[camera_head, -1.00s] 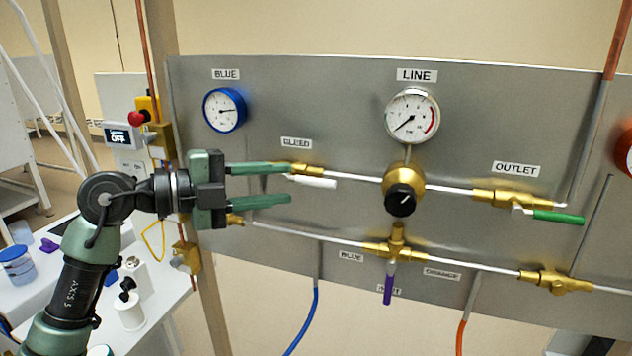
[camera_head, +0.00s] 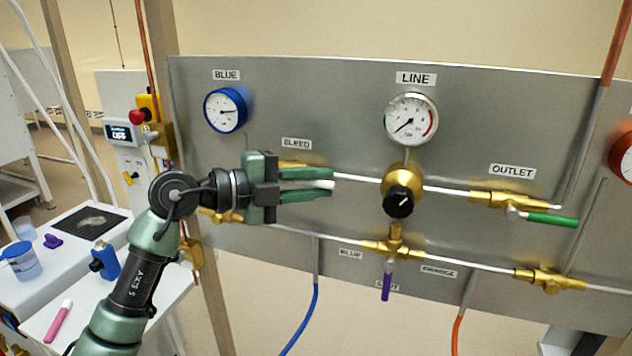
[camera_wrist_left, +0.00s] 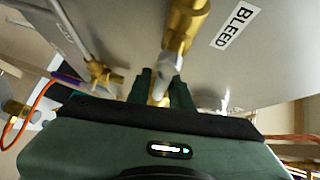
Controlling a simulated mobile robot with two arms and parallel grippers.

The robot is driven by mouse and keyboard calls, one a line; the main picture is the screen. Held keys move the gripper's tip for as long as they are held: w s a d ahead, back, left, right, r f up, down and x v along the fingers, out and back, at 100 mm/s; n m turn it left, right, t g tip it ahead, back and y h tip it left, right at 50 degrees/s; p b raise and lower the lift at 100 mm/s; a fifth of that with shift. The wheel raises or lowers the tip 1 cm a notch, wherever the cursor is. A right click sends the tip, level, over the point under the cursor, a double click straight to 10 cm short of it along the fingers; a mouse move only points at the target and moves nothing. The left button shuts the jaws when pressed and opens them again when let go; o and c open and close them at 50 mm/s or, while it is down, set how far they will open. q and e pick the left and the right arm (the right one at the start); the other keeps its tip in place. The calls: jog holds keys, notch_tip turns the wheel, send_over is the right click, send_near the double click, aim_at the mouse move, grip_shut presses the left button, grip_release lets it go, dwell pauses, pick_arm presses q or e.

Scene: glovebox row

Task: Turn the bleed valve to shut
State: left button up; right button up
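The bleed valve is a brass fitting below the BLEED label (camera_head: 297,143), mostly hidden behind my left gripper in the head view. In the left wrist view its brass body (camera_wrist_left: 184,25) shows near the top middle. Its white handle (camera_head: 322,184) points right, roughly along the pipe, and only its tip shows in the head view. My left gripper (camera_head: 332,183) has its green fingers above and below this handle, closed in on it with no clear gap. The left wrist view also shows the fingers (camera_wrist_left: 162,90) around the handle. My right gripper is not in view.
The LINE gauge (camera_head: 411,118) and brass regulator with black knob (camera_head: 398,203) stand to the right of the gripper. The green outlet handle (camera_head: 552,220) is farther right. The purple vent handle (camera_head: 386,287) hangs below. A blue gauge (camera_head: 225,110) is upper left.

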pick_arm(q)
grip_shut()
jog(key=shift+a, duration=0.1)
dwell(1.2)
